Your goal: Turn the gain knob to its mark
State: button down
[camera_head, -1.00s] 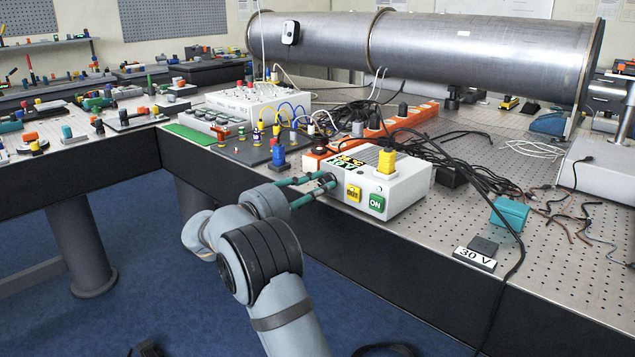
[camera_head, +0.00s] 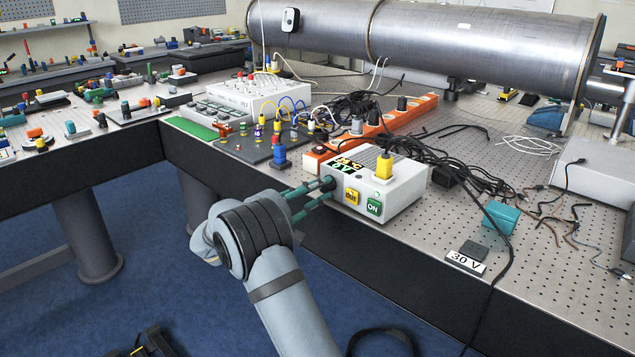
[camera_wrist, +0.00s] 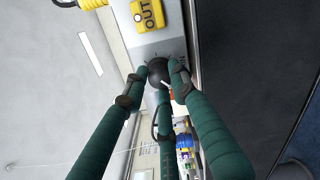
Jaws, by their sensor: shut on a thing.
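The gain knob (camera_wrist: 158,72) is a small black round knob on the side face of a white box (camera_head: 405,190). In the wrist view a short white line shows at its lower right edge, and dark ticks are on the panel around it. My gripper (camera_wrist: 158,78) has green fingers closed around the knob from several sides. In the head view the fingertips of my gripper (camera_head: 322,187) meet the box's left face and largely cover the knob. I cannot tell which tick is the target mark.
The box carries a yellow OUT label (camera_head: 352,196), a green button label (camera_head: 374,207) and a yellow plug (camera_head: 384,166) on top. An orange power strip (camera_head: 345,145) and black cables lie behind. A teal block (camera_head: 499,217) stands to the right. Free space lies before the table edge.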

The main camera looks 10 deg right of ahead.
jog(key=shift+s+d+f+n+p, duration=0.1)
jog(key=shift+n+p, duration=0.2)
jog(key=shift+n, duration=0.2)
jog(key=c, duration=1.4)
grip_release()
jog(key=v, duration=1.2)
